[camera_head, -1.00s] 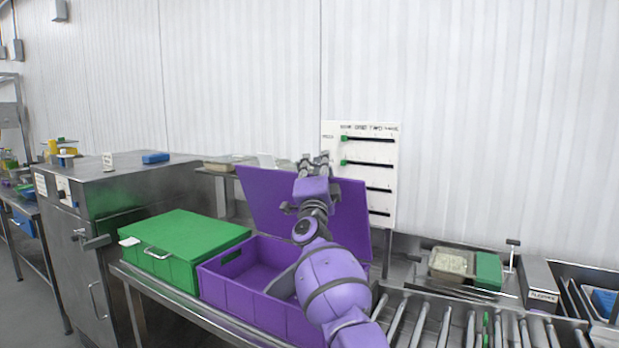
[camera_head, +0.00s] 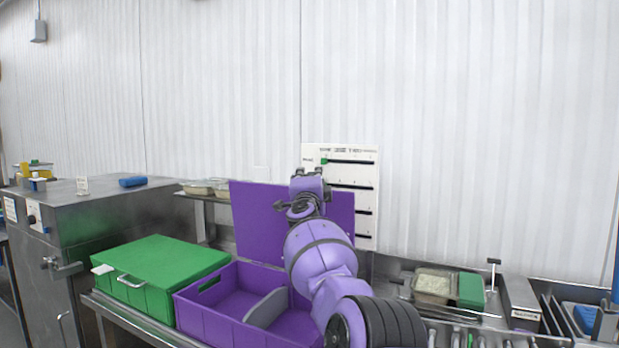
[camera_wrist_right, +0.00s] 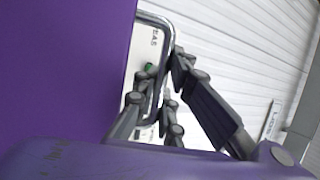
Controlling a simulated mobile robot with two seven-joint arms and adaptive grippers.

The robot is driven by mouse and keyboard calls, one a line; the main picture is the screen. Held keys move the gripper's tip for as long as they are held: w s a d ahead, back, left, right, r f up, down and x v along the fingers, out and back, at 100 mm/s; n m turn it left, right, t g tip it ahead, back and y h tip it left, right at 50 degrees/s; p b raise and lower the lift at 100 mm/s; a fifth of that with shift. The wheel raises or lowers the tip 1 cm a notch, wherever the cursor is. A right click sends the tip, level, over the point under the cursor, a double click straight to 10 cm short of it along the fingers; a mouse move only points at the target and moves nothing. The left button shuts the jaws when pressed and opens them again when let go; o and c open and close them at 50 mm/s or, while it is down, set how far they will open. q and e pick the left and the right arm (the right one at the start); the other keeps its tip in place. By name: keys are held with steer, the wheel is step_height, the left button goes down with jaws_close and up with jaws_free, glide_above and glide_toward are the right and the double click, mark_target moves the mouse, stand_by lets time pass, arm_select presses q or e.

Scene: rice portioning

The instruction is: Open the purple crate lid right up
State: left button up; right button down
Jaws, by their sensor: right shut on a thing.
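The purple crate (camera_head: 192,315) stands open on the steel bench, with a grey divider (camera_head: 265,309) inside. Its purple lid (camera_head: 258,222) is raised, standing close to upright along the crate's back edge; it fills the left of the right wrist view (camera_wrist_right: 60,70). My right gripper (camera_head: 312,172) is at the lid's top edge. In the right wrist view its fingers (camera_wrist_right: 163,85) are closed around the lid's metal handle (camera_wrist_right: 157,20). My right arm hides the lid's lower right and part of the crate. My left gripper is not in view.
A shut green crate (camera_head: 160,268) stands just left of the purple one. A white board with slots (camera_head: 340,155) is on the wall behind the lid. A steel cabinet (camera_head: 125,215) is at left; a tray of rice (camera_head: 433,286) is at right.

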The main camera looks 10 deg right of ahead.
steer(key=shift+a+f, duration=0.2)
steer(key=shift+f, duration=0.15)
steer(key=c, duration=2.2)
jaws_free()
steer(key=shift+w, duration=0.15)
steer(key=shift+o, duration=0.2)
steer(key=shift+a, duration=0.15)
steer(key=shift+s+a+r, duration=0.1)
steer(key=shift+s+a, duration=0.2)
steer(key=d+v, duration=0.1)
steer(key=v, duration=1)
steer(key=shift+f, duration=0.2)
steer(key=shift+s+a, duration=0.1)
steer(key=shift+s, duration=0.15)
